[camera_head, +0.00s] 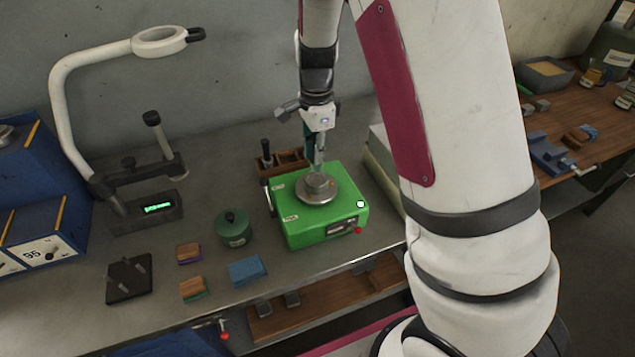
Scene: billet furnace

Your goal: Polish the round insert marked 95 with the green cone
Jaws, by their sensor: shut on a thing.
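My gripper (318,145) points down above the green machine (300,232) on the bench. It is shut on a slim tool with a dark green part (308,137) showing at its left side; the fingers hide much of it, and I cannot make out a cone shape. Under it, a round grey metal piece (317,188) sits on the round plate on top of the machine. The tool's lower end is at or just above this piece; I cannot tell whether they touch. No marking is readable on the piece.
A wooden rack (290,160) with a black-handled tool (266,152) stands behind the machine. A green lidded pot (233,230), folded cloths (247,270), a dark stand (128,279) and a lamp (75,110) are to the left.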

